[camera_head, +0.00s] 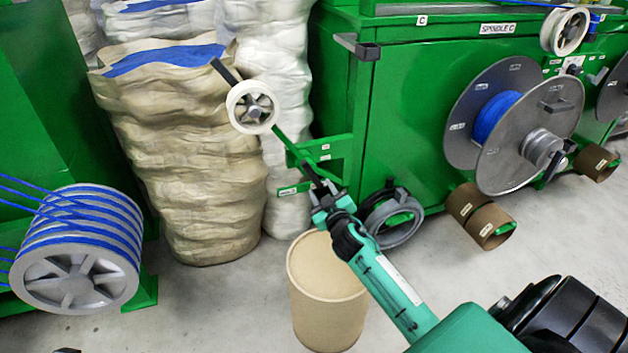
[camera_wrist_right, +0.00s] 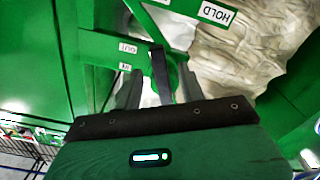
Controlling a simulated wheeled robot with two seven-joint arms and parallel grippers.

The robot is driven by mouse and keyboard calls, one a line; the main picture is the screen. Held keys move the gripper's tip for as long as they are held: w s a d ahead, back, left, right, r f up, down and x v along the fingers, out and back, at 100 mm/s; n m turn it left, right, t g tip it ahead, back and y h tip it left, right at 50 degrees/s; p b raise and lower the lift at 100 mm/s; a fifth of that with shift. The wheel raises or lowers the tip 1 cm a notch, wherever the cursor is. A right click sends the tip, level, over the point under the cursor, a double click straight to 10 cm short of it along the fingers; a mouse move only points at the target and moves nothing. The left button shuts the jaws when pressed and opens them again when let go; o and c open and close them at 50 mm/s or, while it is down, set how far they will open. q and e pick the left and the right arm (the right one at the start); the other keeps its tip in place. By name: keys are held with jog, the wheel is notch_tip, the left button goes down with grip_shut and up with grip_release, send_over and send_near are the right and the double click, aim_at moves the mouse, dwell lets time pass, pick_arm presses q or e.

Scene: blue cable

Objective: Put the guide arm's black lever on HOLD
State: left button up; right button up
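The guide arm (camera_head: 283,140) is a green bar with a white pulley (camera_head: 253,107) near its upper end, beside the green machine. Its black lever (camera_head: 311,173) sits low at the bracket and also shows in the wrist view (camera_wrist_right: 160,75). My right gripper (camera_head: 325,190) is at the lever; in the wrist view its dark fingers (camera_wrist_right: 160,88) stand on either side of the lever, with gaps visible. The HOLD label (camera_wrist_right: 217,12) is on a green strip at the upper right there, away from the lever. Two smaller labels (camera_wrist_right: 126,57) are left of the lever. My left gripper is not clearly seen.
A tan drum (camera_head: 327,300) stands below my right forearm. Tall wrapped sacks (camera_head: 190,160) stand behind the guide arm. A blue cable reel (camera_head: 500,125) is on the machine at right; a grey drum wound with blue cable (camera_head: 75,280) is at left.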

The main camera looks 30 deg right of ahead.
aim_at(314, 177)
jog(key=shift+b+x, duration=0.7)
jog(key=shift+x, duration=2.75)
grip_shut()
